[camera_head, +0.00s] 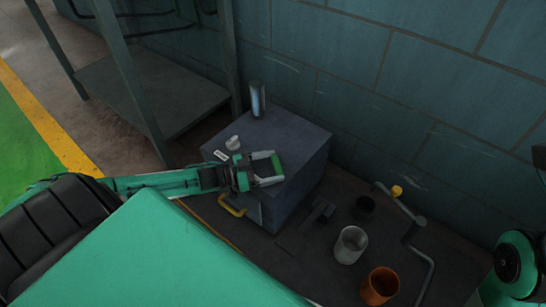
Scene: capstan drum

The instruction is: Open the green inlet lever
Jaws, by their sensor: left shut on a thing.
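The green lever (277,163) shows as a short green bar on top of the dark blue-grey box (300,150). My left gripper (268,168) reaches in from the left above the box top. Its two fingers lie on either side of the green bar, and it is shut on it. The lever's base and pivot are hidden by the gripper or too small to make out. My right gripper is not in view; only part of my right arm shows at the right edge.
A shiny upright cylinder (257,98) stands at the box's back corner. A white fitting (233,143) and a label (221,155) are near my left gripper. A yellow handle (233,207) is on the box front. A grey cup (350,245), orange cup (380,286) and yellow-knobbed crank (408,212) stand right.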

